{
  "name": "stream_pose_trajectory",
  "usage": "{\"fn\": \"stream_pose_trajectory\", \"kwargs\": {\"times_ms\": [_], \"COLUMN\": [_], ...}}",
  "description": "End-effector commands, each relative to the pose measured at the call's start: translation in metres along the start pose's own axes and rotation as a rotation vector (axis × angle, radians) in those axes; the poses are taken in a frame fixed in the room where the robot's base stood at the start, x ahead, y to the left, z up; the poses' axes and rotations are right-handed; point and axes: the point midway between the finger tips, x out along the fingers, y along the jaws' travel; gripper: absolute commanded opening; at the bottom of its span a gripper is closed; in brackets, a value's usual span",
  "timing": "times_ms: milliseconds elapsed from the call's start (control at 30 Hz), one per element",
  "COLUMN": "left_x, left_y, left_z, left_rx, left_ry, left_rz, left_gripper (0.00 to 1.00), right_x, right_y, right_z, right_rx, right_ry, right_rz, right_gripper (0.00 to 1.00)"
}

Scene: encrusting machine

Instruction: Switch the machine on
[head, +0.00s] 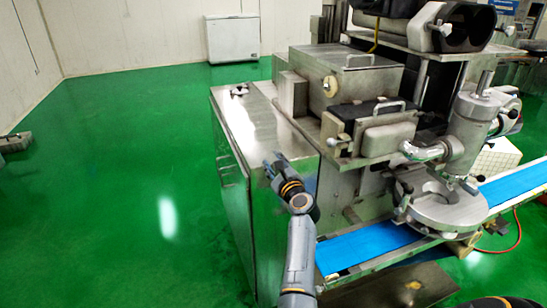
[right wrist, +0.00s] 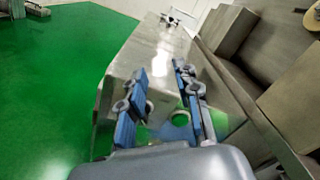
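The steel encrusting machine (head: 375,130) fills the right half of the head view. Its low cabinet (head: 262,125) has a flat shiny top. Small metal fittings (head: 239,90) sit at the far end of that top; they also show in the right wrist view (right wrist: 171,19), too small to tell whether they are switches. My right gripper (head: 273,161) is over the near part of the cabinet top, apart from the fittings. In the right wrist view its two blue fingers (right wrist: 160,68) are spread with nothing between them. My left gripper is not in view.
A blue conveyor belt (head: 362,248) runs under the machine's round outlet (head: 447,205). The machine's raised housing (head: 350,85) borders the cabinet top on the right. Green floor (head: 110,190) lies open at left. A white chest (head: 232,38) stands far back.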

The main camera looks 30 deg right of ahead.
Motion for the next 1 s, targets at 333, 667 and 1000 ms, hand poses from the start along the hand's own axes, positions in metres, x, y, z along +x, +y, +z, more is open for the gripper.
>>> {"fn": "stream_pose_trajectory", "kwargs": {"times_ms": [333,667,1000], "left_x": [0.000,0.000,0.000], "left_y": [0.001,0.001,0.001], "left_z": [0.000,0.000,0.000], "left_rx": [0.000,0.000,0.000], "left_ry": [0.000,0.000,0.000], "left_rz": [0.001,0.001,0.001], "left_gripper": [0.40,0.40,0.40], "right_x": [-0.001,-0.001,-0.024], "right_y": [-0.016,-0.015,0.006], "right_z": [0.021,0.021,0.009], "right_rx": [0.003,0.002,-0.259], "right_ry": [0.006,0.006,0.015], "right_rz": [0.007,0.008,0.109], "right_gripper": [0.32,0.32,0.32]}}
